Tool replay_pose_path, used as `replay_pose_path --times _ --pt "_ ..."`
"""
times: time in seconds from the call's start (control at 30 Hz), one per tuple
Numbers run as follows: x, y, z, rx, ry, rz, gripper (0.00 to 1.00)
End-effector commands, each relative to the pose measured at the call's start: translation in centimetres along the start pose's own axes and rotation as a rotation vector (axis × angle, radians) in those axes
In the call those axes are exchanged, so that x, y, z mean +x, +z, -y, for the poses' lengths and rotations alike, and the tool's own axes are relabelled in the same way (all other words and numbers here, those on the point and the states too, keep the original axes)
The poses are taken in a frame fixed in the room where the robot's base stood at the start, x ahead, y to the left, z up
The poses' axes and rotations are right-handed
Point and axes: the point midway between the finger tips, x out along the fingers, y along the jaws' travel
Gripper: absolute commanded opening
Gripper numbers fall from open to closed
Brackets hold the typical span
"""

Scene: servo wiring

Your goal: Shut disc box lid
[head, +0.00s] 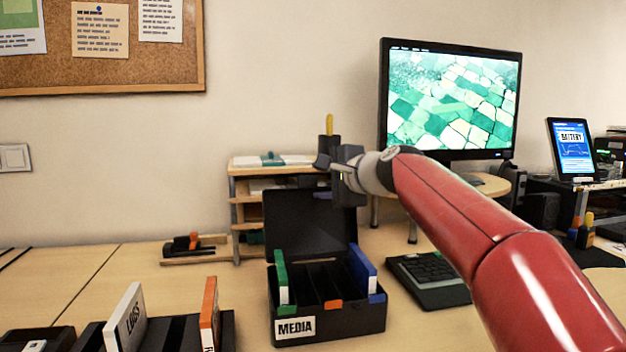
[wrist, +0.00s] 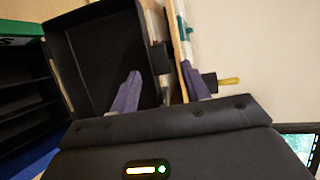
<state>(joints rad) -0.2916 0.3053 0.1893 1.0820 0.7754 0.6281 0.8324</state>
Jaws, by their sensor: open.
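My gripper (head: 338,178) is open and empty at the lid's upper right corner. In the wrist view, the lid (wrist: 95,60) fills the upper left, and the box (wrist: 22,85) is at the left edge. There the purple fingers of my gripper (wrist: 160,88) appear on either side of the lid's edge. I cannot tell whether they touch it.
A wooden shelf unit (head: 237,205) stands close behind the lid. A monitor (head: 450,100) on a round stand and a dark keyboard-like device (head: 432,282) are to the right. A rack with a LOGS binder (head: 125,318) is at front left. The desk left of the box is partly clear.

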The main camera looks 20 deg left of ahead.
Motion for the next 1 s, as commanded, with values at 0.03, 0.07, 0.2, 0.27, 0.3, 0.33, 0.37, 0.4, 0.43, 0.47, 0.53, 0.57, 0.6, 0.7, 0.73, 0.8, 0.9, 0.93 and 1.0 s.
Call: replay_pose_path --times 0.03,0.07,0.2,0.27,0.3,0.33,0.37,0.4,0.43,0.47,0.53,0.57,0.6,0.7,0.73,0.8,0.9,0.93,1.0 --pt "1.0 0.1 0.1 0.000 0.002 0.003 0.46" --pt "1.5 0.1 0.1 0.000 0.002 0.002 0.46" --pt "3.7 0.1 0.1 -0.001 0.003 0.001 0.46" --pt "4.5 0.0 0.1 -0.001 0.003 0.000 0.46" --pt "4.9 0.0 0.1 -0.002 0.002 0.000 0.46" --pt "5.2 0.0 0.1 -0.003 0.002 -0.001 0.46" --pt "5.4 0.0 0.1 -0.003 0.003 -0.001 0.46" --pt "5.7 0.0 0.0 -0.004 0.003 -0.001 0.46" --pt "5.8 0.0 0.0 -0.004 0.003 -0.001 0.46" --pt "5.9 0.0 0.0 -0.004 0.003 -0.001 0.46" --pt "6.0 0.0 0.0 -0.005 0.002 -0.001 0.46" --pt "6.0 0.0 0.0 -0.005 0.002 -0.001 0.46" --pt "6.0 0.0 0.0 -0.005 0.002 -0.001 0.46" --pt "6.0 0.0 -0.1 -0.004 0.002 -0.002 0.46" --pt "6.0 0.0 -0.1 -0.004 0.002 -0.002 0.45" --pt "6.0 0.0 -0.1 -0.004 0.002 -0.002 0.36" --pt "6.0 0.0 -0.1 -0.004 0.002 -0.002 0.23" --pt "6.0 0.0 -0.1 -0.004 0.002 -0.002 0.19" --pt "6.0 0.0 -0.1 -0.004 0.002 -0.002 0.10"
